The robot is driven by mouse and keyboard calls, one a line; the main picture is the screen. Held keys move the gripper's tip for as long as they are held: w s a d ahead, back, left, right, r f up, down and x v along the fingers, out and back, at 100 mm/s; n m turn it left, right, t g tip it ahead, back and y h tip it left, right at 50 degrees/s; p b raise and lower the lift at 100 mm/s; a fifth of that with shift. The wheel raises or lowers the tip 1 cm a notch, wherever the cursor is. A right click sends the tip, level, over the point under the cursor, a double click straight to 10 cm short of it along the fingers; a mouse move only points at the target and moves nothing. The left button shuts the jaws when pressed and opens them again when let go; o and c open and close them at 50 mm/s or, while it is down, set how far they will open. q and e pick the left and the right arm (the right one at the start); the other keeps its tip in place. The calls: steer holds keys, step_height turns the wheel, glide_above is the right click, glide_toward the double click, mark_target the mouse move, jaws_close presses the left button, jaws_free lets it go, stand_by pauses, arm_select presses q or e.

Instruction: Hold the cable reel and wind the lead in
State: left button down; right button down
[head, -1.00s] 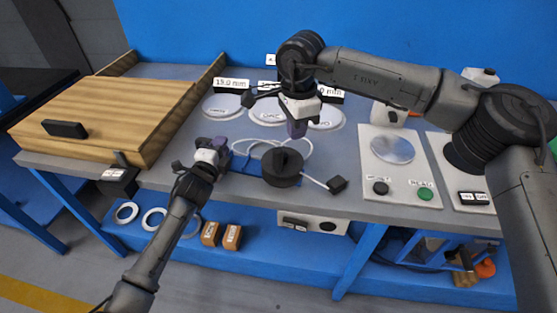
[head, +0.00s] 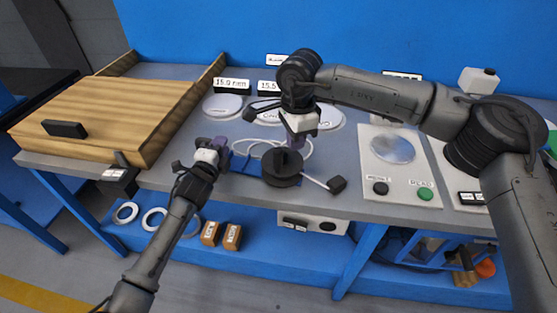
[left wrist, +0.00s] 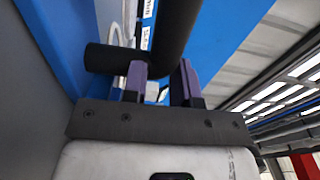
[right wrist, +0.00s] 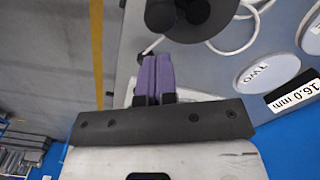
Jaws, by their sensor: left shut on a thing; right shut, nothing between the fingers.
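The cable reel (head: 283,178) is a black drum with an upright black part on top, near the bench's front edge. A white lead (head: 308,148) loops behind it, and a short white length runs right to a black plug (head: 337,184). My left gripper (head: 224,147) is left of the reel; in the left wrist view its purple fingers (left wrist: 160,80) are shut on a dark bar, seemingly the reel's handle. My right gripper (head: 297,140) is shut and empty, just behind the reel's top. In the right wrist view its fingertips (right wrist: 155,65) are just short of the black knob (right wrist: 160,15).
White labelled discs (head: 222,106) lie behind the reel. A wooden box (head: 110,115) stands at left. Grey panels with buttons (head: 393,150) are at right. Rings and small brown boxes (head: 232,237) sit on the blue lower shelf.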

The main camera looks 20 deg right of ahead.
steer(key=shift+f, duration=1.4)
